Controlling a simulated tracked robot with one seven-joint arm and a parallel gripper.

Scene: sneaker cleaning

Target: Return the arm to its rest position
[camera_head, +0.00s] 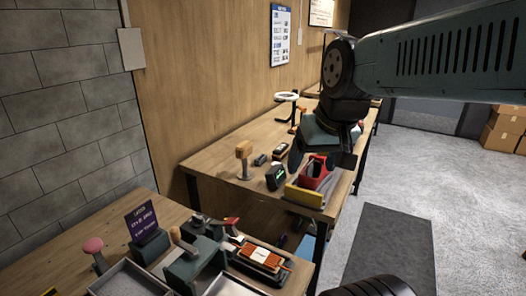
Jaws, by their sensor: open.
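My arm (430,65) reaches in from the upper right, raised above the wooden workbench. My gripper (320,168) hangs from its end, pointing down over the right part of the bench. Its dark fingers are spread apart, and I see nothing held between them. A red holder (313,178) shows just below and behind the fingers; I cannot tell how much space lies between.
The workbench (215,160) also carries a yellow block (304,196), a small dark device (276,177) and a wooden-headed tool (244,158). A nearer table (45,250) holds trays and a dark sign (143,224). Grey floor (465,215) is open at right; boxes (503,128) stand beyond.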

